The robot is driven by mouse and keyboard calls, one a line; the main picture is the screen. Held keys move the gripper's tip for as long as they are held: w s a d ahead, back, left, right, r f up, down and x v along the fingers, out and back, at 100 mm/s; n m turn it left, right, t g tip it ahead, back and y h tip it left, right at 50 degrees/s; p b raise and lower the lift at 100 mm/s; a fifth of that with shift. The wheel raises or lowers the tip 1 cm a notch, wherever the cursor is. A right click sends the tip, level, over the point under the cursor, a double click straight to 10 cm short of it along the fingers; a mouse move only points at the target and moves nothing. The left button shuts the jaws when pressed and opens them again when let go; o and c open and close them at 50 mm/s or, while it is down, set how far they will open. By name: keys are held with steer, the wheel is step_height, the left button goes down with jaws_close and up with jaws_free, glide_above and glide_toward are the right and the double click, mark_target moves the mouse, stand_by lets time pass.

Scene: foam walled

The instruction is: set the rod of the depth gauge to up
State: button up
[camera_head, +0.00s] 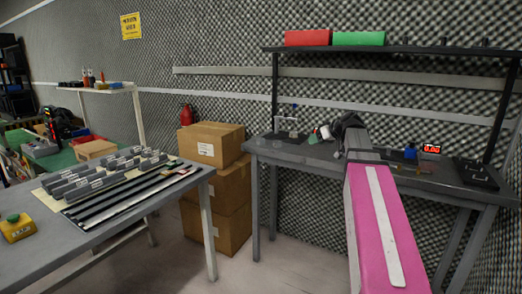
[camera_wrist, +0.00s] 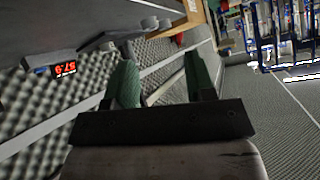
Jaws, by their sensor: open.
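I cannot pick out the depth gauge or its rod with certainty. A small pale upright frame (camera_head: 286,125) stands near the left back of the far workbench (camera_head: 450,188) in the head view and may be it. My gripper (camera_wrist: 160,72) shows in the wrist view with two green fingers spread apart and nothing between them. In the head view my arm reaches over that workbench, and its dark wrist end is just right of the pale frame. The gripper's fingers are small and partly hidden there.
A red digital display (camera_head: 431,148) and a black tray (camera_head: 475,173) are on the workbench's right. A shelf (camera_head: 400,49) with red and green boxes hangs above. Cardboard boxes (camera_head: 212,146) stand left of it. A nearer table (camera_head: 150,222) holds grey parts and a yellow button box (camera_head: 17,229).

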steer(key=s+a+f+m+g+h, duration=0.1)
steer(key=s+f+m+g+h, duration=0.1)
steer(key=s+f, duration=0.6)
steer(key=s+a+f+m+g+h, duration=0.2)
steer(key=s+f, duration=0.6)
steer(key=f, duration=1.1)
steer(key=s+a+f+m+g+h, duration=0.1)
steer(key=s+f+m+g+h, duration=0.1)
steer(key=s+f, duration=0.5)
step_height(320, 180, down, 6)
steer(key=shift+s+a+f+m+g+h, duration=0.3)
steer(key=shift+s+a+g+h, duration=0.1)
steer(key=shift+g+h, duration=0.5)
